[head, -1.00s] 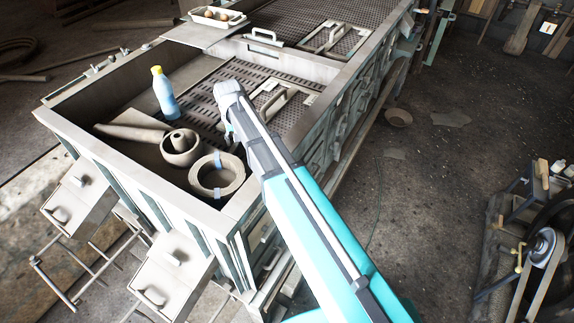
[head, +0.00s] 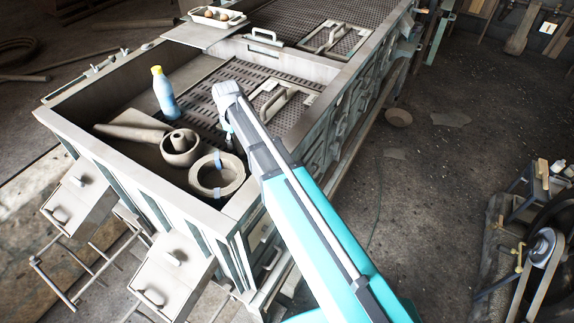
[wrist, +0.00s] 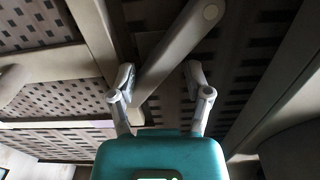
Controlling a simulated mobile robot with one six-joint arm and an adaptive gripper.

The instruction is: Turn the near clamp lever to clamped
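In the wrist view, my gripper (wrist: 160,78) has its two fingers spread apart. A thick grey bar with a round end cap (wrist: 185,42), which looks like a lever, runs diagonally from upper right down between the fingers. Its lower end lies close to the left finger; I cannot tell whether they touch. In the head view, my gripper (head: 228,134) hangs over the near right part of the long bench, and its fingers are mostly hidden by my wrist. I cannot tell for certain which fitting is the near clamp lever there.
The bench (head: 130,180) has a raised rim. In its tray are a blue bottle with a yellow cap (head: 165,92), a round pot-like part (head: 180,148) and a ring (head: 217,178). A framed handle plate (head: 283,100) is beside my wrist. Open floor lies to the right.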

